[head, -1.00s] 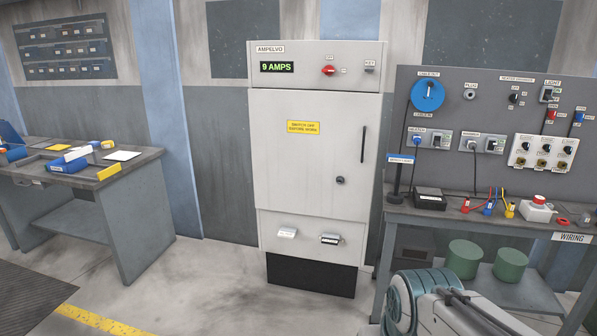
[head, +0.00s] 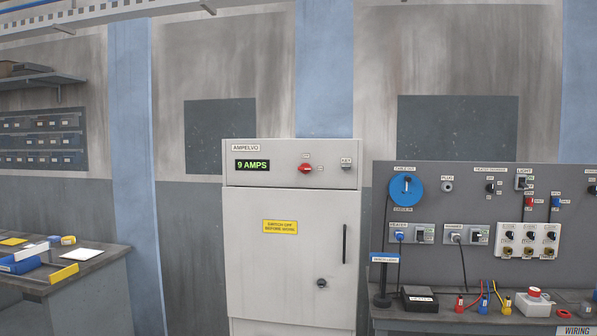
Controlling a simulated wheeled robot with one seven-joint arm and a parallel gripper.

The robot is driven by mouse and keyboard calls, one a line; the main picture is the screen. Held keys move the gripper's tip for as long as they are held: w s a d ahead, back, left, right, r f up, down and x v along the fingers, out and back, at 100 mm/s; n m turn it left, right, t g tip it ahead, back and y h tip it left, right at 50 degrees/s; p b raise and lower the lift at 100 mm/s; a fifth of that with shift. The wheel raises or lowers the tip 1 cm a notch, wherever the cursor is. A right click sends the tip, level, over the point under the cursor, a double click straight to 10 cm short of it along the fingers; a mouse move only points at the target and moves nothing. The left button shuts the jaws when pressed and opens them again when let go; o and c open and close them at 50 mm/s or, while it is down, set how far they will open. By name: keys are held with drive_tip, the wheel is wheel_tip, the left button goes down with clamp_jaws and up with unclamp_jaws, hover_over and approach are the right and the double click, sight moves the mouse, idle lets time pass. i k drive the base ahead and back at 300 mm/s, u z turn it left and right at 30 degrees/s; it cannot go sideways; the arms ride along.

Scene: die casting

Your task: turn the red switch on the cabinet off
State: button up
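The grey cabinet (head: 290,215) labelled AMPELVO stands upright against the wall in the middle of the head view. The red switch (head: 305,169) is a rotary knob on its top panel, right of centre, with small labels above and beside it that are too small to read surely. Left of it a green display (head: 252,165) reads "9 AMPS". A key label (head: 346,161) sits to its right. The cabinet door is shut, with a yellow sign reading "SWITCH OFF BEFORE WORK" (head: 280,227). My gripper is not in view, and nothing covers the switch.
A wiring bench with a grey panel (head: 470,205) of plugs, switches and a blue reel stands close to the cabinet's right. A bench (head: 105,262) with trays and cards stands at the left, with a gap before the cabinet. The floor is out of view.

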sight(305, 168)
drive_tip(key=u, duration=0.25)
drive_tip(key=i, duration=0.5)
drive_tip(key=u, duration=0.75)
drive_tip(key=i, duration=1.3)
drive_tip(key=z, duration=0.4)
drive_tip(key=i, duration=1.1)
drive_tip(key=z, duration=0.65)
